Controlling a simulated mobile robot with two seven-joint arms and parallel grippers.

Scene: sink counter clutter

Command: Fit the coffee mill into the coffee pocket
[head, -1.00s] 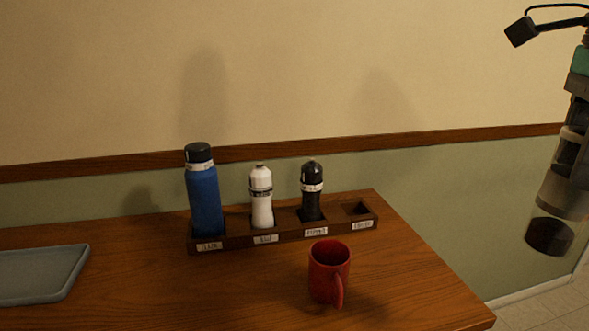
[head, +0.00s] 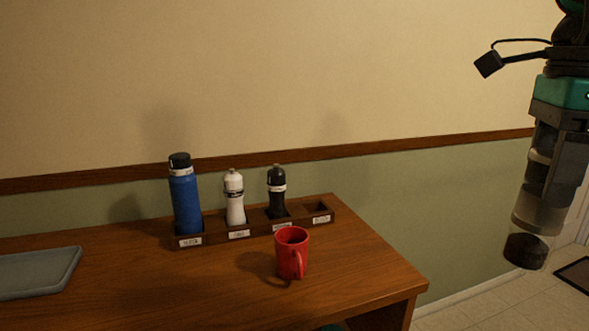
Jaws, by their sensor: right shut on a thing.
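The coffee mill (head: 526,250), with a clear and grey body and a dark lower end, hangs roughly upright at the right of the head view. My right gripper (head: 549,165) is shut on its upper part and partly hides it. It is off to the right of the counter, apart from the rack. The wooden rack (head: 257,234) stands at the back of the counter with a row of labelled pockets. Its rightmost pocket (head: 318,208) is empty; its label is too small to read surely. My left gripper is not in view.
A blue flask (head: 185,200), a white mill (head: 235,200) and a black mill (head: 277,190) stand in the other pockets. A red mug (head: 291,255) stands in front of the rack's right half. A grey tray (head: 38,272) lies at left. The counter's right end is clear.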

